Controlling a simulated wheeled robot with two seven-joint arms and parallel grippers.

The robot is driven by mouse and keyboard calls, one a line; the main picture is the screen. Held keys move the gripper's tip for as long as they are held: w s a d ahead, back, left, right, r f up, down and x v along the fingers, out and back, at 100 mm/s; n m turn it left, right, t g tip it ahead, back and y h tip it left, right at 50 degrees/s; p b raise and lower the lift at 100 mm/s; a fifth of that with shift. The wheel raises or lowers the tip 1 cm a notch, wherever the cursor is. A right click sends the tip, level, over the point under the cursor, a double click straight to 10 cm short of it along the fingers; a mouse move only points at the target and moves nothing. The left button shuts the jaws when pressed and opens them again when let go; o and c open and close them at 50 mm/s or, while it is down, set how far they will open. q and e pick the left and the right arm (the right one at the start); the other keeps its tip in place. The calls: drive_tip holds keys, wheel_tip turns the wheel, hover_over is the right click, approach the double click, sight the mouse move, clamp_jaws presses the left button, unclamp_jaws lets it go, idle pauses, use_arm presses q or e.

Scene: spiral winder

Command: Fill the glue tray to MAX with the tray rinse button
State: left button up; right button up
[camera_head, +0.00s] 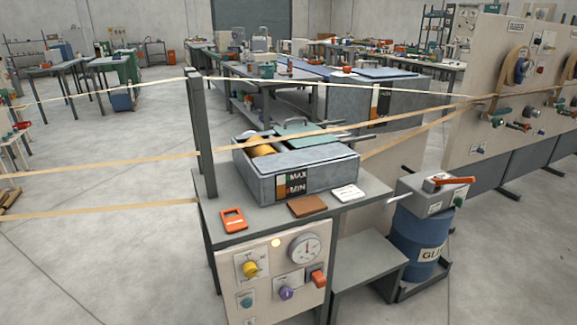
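The grey glue tray (325,177) sits on the bench, with a yellow roller (263,149) and a green lid or plate (307,129) at its top. A dark gauge plate (296,184) marked MAX and MIN is on its front. The gauge strip shows a brownish lower part, but I cannot read the level exactly. The cream control panel (285,262) below carries a yellow knob (250,269), a teal button (246,300), a purple knob (286,293), a red-orange switch (318,278) and a dial (304,248). The button labels are too small to read. Neither gripper is in view.
Tan paper strips (110,165) cross in front of and above the bench. An orange device (233,220), a brown pad (308,206) and a white card (348,193) lie on the bench top. A blue glue drum (419,245) stands right. Open floor (90,270) lies left.

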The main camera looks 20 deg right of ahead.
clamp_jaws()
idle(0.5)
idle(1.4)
